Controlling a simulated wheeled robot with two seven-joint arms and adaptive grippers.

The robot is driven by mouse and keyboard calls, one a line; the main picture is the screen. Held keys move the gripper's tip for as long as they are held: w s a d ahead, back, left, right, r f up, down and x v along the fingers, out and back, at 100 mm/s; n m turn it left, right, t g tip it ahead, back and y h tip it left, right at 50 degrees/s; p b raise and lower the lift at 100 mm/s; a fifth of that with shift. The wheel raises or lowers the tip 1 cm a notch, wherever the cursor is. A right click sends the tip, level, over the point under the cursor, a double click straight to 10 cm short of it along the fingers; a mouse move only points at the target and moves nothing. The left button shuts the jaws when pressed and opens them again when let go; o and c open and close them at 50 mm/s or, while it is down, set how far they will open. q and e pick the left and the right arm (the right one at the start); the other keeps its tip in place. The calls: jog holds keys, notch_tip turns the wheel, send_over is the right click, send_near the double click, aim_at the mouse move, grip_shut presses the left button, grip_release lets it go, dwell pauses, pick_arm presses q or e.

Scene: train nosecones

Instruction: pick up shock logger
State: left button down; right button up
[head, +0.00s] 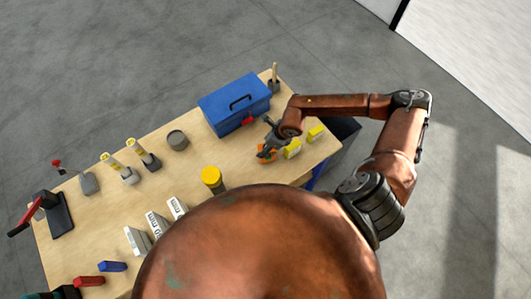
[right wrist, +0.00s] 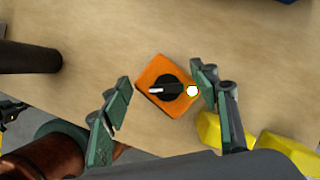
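The likely shock logger is an orange square box (right wrist: 148,77) with a black round dial and a white pointer, lying on the wooden table. In the head view the orange box (head: 262,155) is partly covered by my right gripper (head: 268,149). In the right wrist view my right gripper (right wrist: 163,100) is open, its green-padded fingers on either side of the box. The right finger is close to the box's right edge; the left finger stands clear with a gap. Whether the right finger touches cannot be told. My left gripper is not clearly seen.
Two yellow blocks (head: 292,149) (head: 315,133) lie right of the orange box. A blue toolbox (head: 234,104) stands behind it. A yellow-topped cylinder (head: 212,177) and a grey round container (head: 177,139) stand to the left. The table's right edge (head: 338,150) is near.

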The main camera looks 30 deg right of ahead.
jog(key=shift+s+f, duration=0.15)
grip_shut()
